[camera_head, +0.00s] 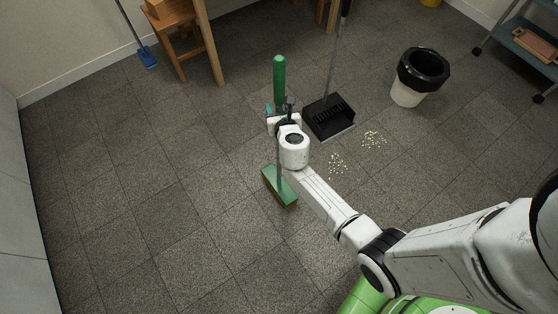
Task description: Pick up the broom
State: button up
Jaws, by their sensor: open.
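A broom with a green grip (279,80) at its top and a green head (280,187) on the floor stands upright near the middle of the view. My gripper (279,108) is open at the broom's upper part, just below the green grip. My wrist hides part of the shaft, which shows again just above the head. I cannot tell whether the shaft is between the fingers or whether they touch it.
A black dustpan (328,117) with a long handle stands right of my gripper. Two piles of crumbs (336,165) (374,140) lie on the floor. A bin (410,88), a wooden chair (180,40), a blue broom (147,57) and a cart (525,40) stand farther back. The left floor is clear.

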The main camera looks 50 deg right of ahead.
jog(key=shift+w+d+f, duration=0.15)
jog(key=shift+w+d, duration=0.05)
jog(key=shift+c, duration=0.2)
jog(key=c, duration=0.9)
grip_shut()
